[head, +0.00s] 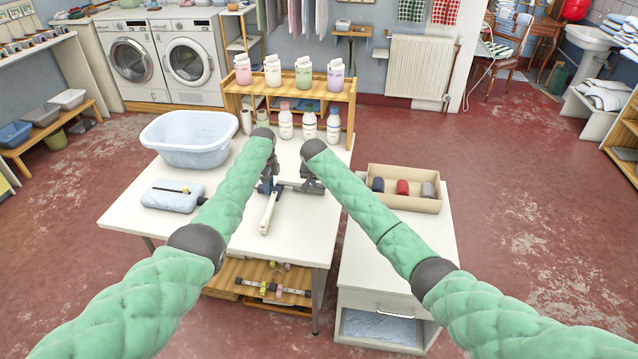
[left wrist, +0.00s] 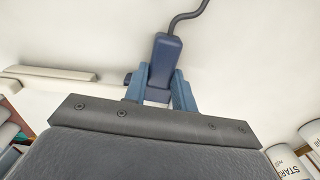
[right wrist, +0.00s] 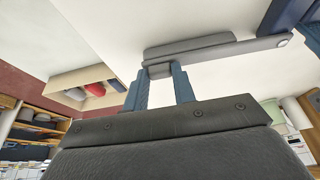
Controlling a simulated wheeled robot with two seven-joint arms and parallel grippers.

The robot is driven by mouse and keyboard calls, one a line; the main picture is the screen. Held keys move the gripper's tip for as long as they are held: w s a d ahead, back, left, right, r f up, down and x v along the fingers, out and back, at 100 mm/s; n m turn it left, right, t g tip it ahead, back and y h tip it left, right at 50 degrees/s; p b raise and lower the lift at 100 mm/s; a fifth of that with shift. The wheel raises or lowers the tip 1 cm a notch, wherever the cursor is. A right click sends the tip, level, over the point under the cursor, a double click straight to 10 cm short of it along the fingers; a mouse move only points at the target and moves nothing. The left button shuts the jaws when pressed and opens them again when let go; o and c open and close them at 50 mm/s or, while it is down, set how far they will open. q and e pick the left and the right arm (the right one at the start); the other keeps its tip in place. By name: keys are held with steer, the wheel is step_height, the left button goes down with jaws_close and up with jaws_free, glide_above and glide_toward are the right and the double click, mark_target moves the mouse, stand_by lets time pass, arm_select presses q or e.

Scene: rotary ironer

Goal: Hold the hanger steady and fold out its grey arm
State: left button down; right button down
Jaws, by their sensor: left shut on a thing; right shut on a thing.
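The hanger lies low over the white table. Its dark blue body (left wrist: 166,62), with a thin dark hook (left wrist: 188,17), is between the fingers of my left gripper (left wrist: 158,98), which is shut on it. The hanger's white arm (head: 268,212) points toward the front of the table and also shows in the left wrist view (left wrist: 50,74). The hanger's grey arm (right wrist: 225,49) stretches sideways from the body toward the right. My right gripper (right wrist: 158,85) is shut on its outer end. In the head view, my left gripper (head: 267,185) and right gripper (head: 312,186) are close together.
A wooden shelf with bottles (head: 290,92) stands behind. A cardboard box (head: 402,201) with several rolled items is on the white cabinet (head: 375,245) at right.

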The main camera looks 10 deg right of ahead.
steer(key=shift+w+d+n, duration=0.25)
steer(key=shift+w+n, duration=0.35)
steer(key=shift+w, duration=0.15)
steer(key=w+n+y, duration=0.1)
steer(key=w+n, duration=0.1)
steer(key=w, duration=0.1)
steer(key=w+n+y, duration=0.1)
steer(key=w+n, duration=0.2)
steer(key=w, duration=0.1)
steer(key=shift+w+d+n+y, duration=0.15)
steer(key=shift+w+n+y, duration=0.1)
steer(key=shift+n+y, duration=0.05)
steer(key=shift+w+a+n+y, duration=0.2)
steer(key=shift+w+n, duration=0.35)
steer(key=shift+w, duration=0.2)
steer(key=shift+w+a+n+y, duration=0.2)
steer(key=shift+w+n, duration=0.3)
steer(key=shift+w, duration=0.2)
steer(key=shift+w+a+n+y, duration=0.2)
steer(key=shift+w+n, duration=0.35)
steer(key=shift+w, duration=0.2)
steer(key=shift+w+a+n+g, duration=0.15)
steer(key=shift+w+n+g, duration=0.1)
steer(key=shift+n+g, duration=0.05)
steer(key=shift+a, duration=0.1)
steer(key=c, duration=1.1)
jaws_free()
steer(key=shift+a, duration=0.1)
steer(key=shift+r, duration=0.15)
